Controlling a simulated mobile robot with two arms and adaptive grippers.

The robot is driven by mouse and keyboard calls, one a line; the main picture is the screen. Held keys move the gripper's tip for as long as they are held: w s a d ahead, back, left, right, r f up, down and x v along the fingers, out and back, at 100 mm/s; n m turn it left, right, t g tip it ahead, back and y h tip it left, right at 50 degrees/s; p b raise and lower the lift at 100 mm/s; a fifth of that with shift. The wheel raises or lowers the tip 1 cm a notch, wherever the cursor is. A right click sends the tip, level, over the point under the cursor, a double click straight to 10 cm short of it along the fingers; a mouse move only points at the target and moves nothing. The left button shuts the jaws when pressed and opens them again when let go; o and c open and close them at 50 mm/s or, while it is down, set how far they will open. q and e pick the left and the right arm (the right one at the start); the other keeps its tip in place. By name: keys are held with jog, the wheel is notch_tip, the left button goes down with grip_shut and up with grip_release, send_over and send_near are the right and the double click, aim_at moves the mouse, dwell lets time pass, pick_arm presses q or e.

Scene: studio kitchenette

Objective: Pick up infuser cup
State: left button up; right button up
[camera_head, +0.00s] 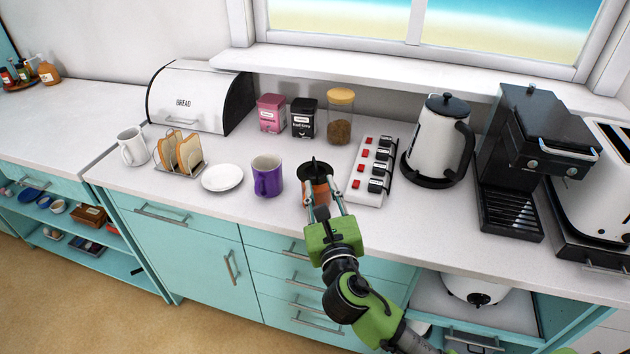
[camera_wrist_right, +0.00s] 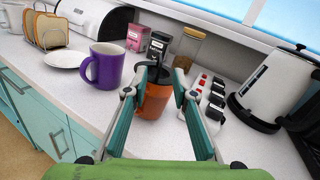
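The infuser cup, an orange cup with a black lid (camera_head: 316,168), stands upright on the counter near its front edge. In the right wrist view the orange cup (camera_wrist_right: 153,101) is straight ahead between the fingers. My right gripper (camera_head: 323,202) reaches in from the front at the cup's height. Its fingers (camera_wrist_right: 155,95) are spread, one on each side of the cup. Whether a fingertip touches the cup cannot be told. The fingers partly hide the cup in the head view. My left gripper is not in view.
A purple mug (camera_head: 267,176) stands just left of the cup, with a white plate (camera_head: 222,178) and a toast rack beyond. Jars and tins stand behind.

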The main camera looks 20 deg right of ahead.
aim_at(317, 171)
jog(key=w, duration=0.2)
jog(key=w+d, duration=0.1)
jog(key=w, duration=0.2)
jog(key=w+p, duration=0.1)
jog(key=w, duration=0.2)
jog(key=shift+w+d+f, duration=0.1)
jog(key=shift+w+d, duration=0.05)
jog(key=shift+w, duration=0.05)
grip_shut()
